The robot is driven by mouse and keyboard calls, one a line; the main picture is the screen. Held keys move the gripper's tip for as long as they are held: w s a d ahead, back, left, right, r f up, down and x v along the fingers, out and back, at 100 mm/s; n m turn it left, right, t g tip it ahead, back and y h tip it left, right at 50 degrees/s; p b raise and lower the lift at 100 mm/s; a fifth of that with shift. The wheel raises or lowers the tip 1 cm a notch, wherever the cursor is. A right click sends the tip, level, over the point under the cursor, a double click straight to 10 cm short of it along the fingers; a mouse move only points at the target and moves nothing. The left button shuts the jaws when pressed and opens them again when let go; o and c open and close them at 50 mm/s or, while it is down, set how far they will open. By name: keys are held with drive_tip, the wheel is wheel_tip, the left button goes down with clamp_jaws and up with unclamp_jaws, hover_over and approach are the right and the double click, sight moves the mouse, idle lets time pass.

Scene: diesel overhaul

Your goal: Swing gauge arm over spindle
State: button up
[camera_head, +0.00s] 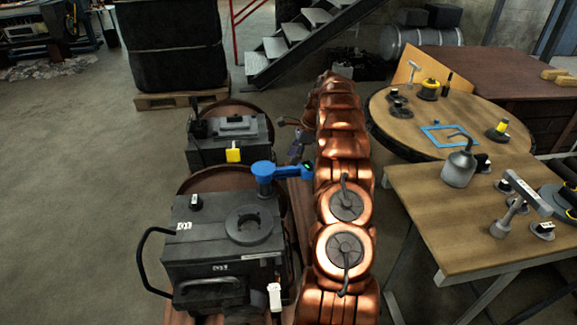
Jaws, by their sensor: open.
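The blue gauge arm (284,170) lies level on a short blue post at the rear corner of the nearer dark grey box unit (190,245). It points right, and its greenish tip is close beside my copper-coloured arm. A dark round ring (249,225) sits on top of this unit, in front of the post and not under the gauge arm; I cannot tell if it is the spindle. My gripper (293,136), small and dark, appears behind the gauge arm and left of my arm. It is open, with nothing visible in it; part is hidden by my arm.
A second dark unit (230,150) with a yellow block stands behind. At right are a round wooden table (400,125) and a rectangular wooden table (430,195) with tools and an oil can (459,168). Open floor (80,170) lies at left; metal stairs (300,45) stand behind.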

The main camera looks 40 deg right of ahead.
sight(287, 167)
drive_tip(key=shift+p+x, duration=0.3)
drive_tip(key=shift+x, duration=2.2)
clamp_jaws()
